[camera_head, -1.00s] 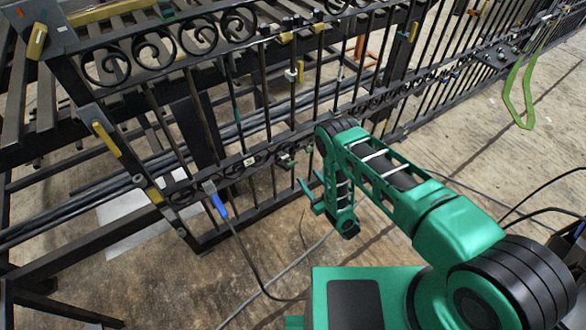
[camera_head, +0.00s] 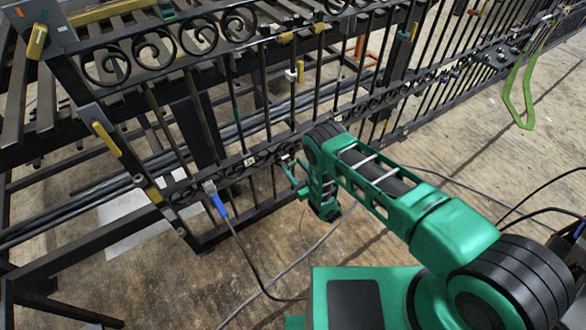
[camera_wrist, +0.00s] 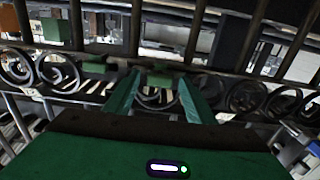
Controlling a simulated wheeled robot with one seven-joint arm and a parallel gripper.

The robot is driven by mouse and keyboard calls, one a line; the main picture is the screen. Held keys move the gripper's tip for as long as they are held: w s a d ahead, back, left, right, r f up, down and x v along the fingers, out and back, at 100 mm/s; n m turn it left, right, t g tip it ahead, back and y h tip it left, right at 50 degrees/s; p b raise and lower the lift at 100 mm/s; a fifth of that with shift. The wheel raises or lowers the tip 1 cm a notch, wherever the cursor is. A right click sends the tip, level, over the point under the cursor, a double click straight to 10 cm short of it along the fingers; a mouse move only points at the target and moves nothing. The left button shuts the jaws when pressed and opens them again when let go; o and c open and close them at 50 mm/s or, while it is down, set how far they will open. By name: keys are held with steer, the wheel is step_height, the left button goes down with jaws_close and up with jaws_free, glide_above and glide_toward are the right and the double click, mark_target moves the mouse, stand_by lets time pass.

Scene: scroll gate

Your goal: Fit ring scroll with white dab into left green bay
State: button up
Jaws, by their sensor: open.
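My gripper (camera_wrist: 159,80) is open in the wrist view, its two green fingers pointing at the gate's band of scrolls. A dark ring scroll (camera_wrist: 153,98) shows between the fingers, with a green block (camera_wrist: 161,79) just above it. Another green block (camera_wrist: 94,67) sits to the left on the same rail. I cannot tell whether either block marks the left green bay, or whether that scroll carries a white dab. In the head view my gripper (camera_head: 291,178) is at the gate's lower scroll band (camera_head: 232,167). Whether it touches anything is unclear.
The black gate (camera_head: 180,62) has upright bars and a top row of large scrolls. A blue-handled cable tool (camera_head: 219,204) hangs by its lower left part. A green strap (camera_head: 518,92) hangs at the right. The wooden floor is open in front, with loose cables.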

mark_target(292, 165)
steer(key=shift+w, duration=0.15)
jaws_close()
steer(key=shift+x, duration=1.35)
jaws_free()
steer(key=shift+a, duration=0.1)
steer(key=shift+s+d, duration=0.4)
steer(key=shift+s, duration=0.1)
steer(key=v, duration=0.9)
steer(key=shift+s+d, duration=0.15)
steer(key=shift+s, duration=0.15)
